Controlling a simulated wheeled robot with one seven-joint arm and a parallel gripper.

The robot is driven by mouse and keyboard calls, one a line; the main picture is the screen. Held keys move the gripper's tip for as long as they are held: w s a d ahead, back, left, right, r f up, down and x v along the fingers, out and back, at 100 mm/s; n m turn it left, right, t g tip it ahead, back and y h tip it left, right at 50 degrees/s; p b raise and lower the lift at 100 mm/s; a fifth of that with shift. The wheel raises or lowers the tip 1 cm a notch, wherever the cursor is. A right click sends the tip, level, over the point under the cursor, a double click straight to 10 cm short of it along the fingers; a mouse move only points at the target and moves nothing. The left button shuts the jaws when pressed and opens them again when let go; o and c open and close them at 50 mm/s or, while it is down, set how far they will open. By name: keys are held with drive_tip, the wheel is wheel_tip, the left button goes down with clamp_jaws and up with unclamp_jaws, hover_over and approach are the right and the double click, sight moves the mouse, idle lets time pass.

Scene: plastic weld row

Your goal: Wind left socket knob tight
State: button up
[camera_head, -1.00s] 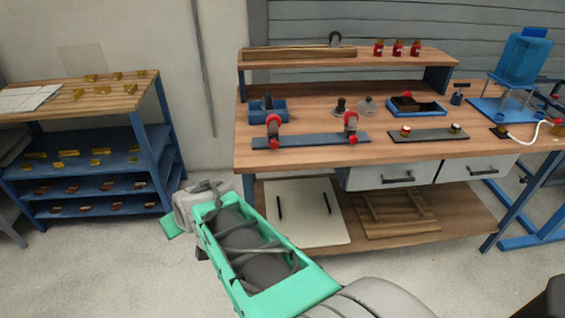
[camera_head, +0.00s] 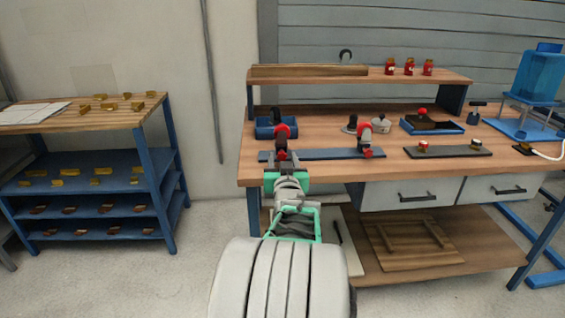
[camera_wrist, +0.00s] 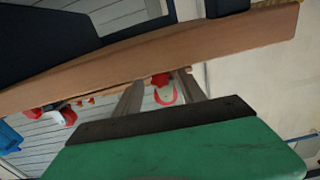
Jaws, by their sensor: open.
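Two upright sockets with red parts stand on a dark bar (camera_head: 325,154) at the bench's front edge. The left socket (camera_head: 282,132) has a red top, and its lower front is partly hidden by my gripper. The right socket (camera_head: 365,133) has a red knob (camera_head: 367,153) low on its front. My gripper (camera_head: 284,166) is in front of the left socket, just at the bench edge. In the wrist view, my open gripper (camera_wrist: 163,77) has the red left socket knob (camera_wrist: 159,80) showing between its fingers. I cannot tell whether the fingers touch it.
A raised shelf (camera_head: 450,76) holds several red jars. A blue rack (camera_head: 85,185) stands to the left, with clear floor between.

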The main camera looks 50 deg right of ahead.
drive_tip(key=shift+c, duration=0.5)
clamp_jaws()
